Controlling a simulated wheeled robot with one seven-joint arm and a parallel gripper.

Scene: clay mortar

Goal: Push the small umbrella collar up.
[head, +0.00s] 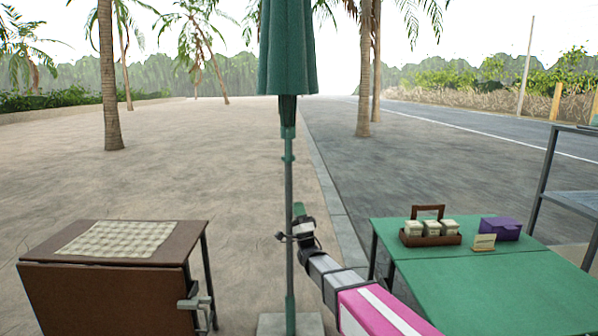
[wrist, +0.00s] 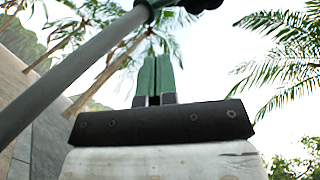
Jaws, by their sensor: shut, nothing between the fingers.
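A folded green umbrella (head: 288,50) stands upright on a grey pole (head: 289,190). The small green collar (head: 288,146) sits around the pole just below the folded canopy. My gripper (head: 299,209) is beside the pole on its right, below the collar; I cannot tell whether it touches the pole. In the wrist view, my gripper's green fingers (wrist: 156,78) are together and empty, pointing upward. There the pole (wrist: 65,78) slants past on the left, with a dark green part, apparently the collar (wrist: 152,8), at the top edge, cut off by the frame.
The pole stands on a pale base block (head: 270,324). A brown table (head: 105,290) with a woven mat is on the left. A green table (head: 485,293) with a jar caddy (head: 432,238) and a purple box (head: 500,228) is on the right. Open paving lies behind.

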